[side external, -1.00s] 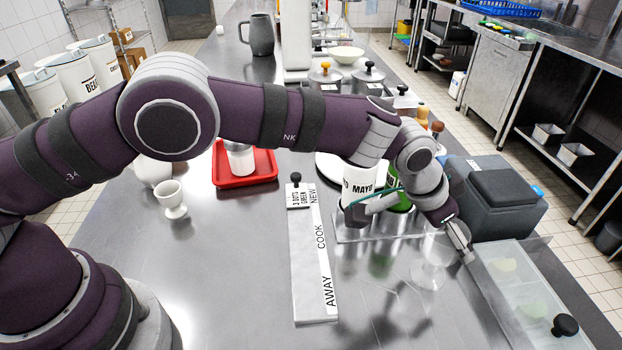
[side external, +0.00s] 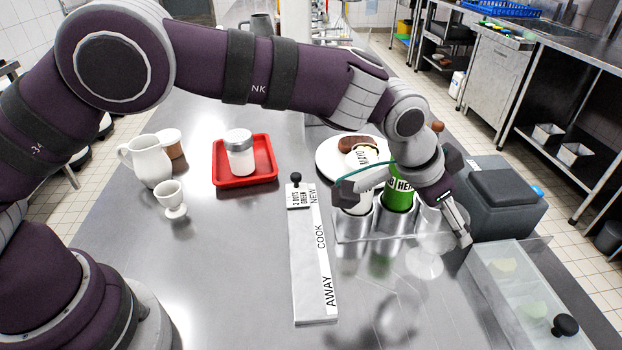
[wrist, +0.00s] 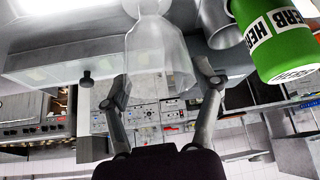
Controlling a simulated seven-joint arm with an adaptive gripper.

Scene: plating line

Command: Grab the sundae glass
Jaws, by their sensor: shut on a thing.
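The sundae glass (side external: 425,262) is clear and footed, standing out only faintly against the steel counter in the side view. My gripper (side external: 452,222) is at its upper part, to the left of the clear-lidded bin. In the wrist view the sundae glass (wrist: 158,50) lies between my two fingers (wrist: 162,88), which are shut on its wide bowl; its narrow end points to the top of the picture. I cannot tell for sure whether its foot is clear of the counter.
A metal holder (side external: 350,228) with a white squeeze bottle (side external: 358,190) and a green herb bottle (side external: 398,196) stands close left of the glass. A dark grey box (side external: 500,200) and a clear-lidded bin (side external: 520,285) are at right.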

